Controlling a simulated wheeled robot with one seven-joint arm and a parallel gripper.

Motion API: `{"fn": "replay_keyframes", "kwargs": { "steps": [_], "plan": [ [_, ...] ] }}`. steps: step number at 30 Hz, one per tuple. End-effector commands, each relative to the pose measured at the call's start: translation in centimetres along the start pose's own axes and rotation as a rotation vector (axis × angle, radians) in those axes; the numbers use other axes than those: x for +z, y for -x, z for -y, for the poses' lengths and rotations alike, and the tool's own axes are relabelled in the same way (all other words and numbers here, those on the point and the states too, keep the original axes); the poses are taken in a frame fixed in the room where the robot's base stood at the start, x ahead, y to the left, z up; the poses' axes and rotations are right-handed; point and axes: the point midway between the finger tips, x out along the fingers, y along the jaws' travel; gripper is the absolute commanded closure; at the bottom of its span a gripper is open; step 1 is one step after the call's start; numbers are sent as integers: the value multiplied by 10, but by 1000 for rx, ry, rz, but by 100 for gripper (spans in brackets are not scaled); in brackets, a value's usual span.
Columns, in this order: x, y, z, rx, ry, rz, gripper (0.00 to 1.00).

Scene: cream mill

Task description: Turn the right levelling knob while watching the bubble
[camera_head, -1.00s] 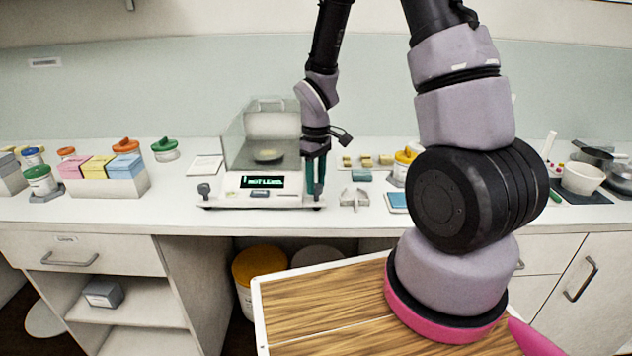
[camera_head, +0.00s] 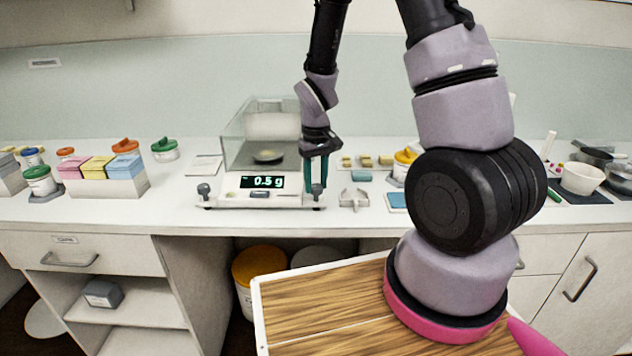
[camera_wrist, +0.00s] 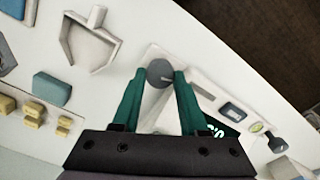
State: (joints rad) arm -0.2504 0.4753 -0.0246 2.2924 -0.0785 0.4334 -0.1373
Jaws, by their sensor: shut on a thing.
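The balance (camera_head: 232,201) stands on the white bench, and its lit display (camera_head: 262,182) reads 0.5 g. My gripper (camera_head: 317,188) is at its front right corner, shut on the grey right levelling knob (camera_head: 317,188). In the wrist view the dark round top of the right knob (camera_wrist: 160,72) sits between the two green fingertips (camera_wrist: 162,75). The small yellow-green bubble level (camera_wrist: 257,127) shows on the balance's front; the bubble's exact place in it is too small to tell. The left levelling knob (camera_head: 203,189) stands free at the other corner.
A grey scoop-like piece (camera_head: 354,198) lies just right of the balance, with a blue block (camera_head: 361,175) and small yellow blocks (camera_head: 366,160) behind it. A glass shield (camera_head: 250,125) encloses the pan. A card (camera_head: 204,165) lies to the left.

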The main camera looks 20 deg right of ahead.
Motion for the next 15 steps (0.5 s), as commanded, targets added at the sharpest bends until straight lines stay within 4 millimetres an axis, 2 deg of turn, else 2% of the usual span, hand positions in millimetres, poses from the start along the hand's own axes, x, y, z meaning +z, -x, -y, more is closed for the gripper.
{"fn": "replay_keyframes", "kwargs": {
  "steps": [6, 7, 9, 15],
  "plan": [
    [-1, 1, 0, 0, 1, -3, 100],
    [-1, 1, 0, 0, 1, -3, 53],
    [-1, 0, 0, 0, 1, -2, 27],
    [0, 0, 0, 0, 1, -1, 27]
  ]
}}
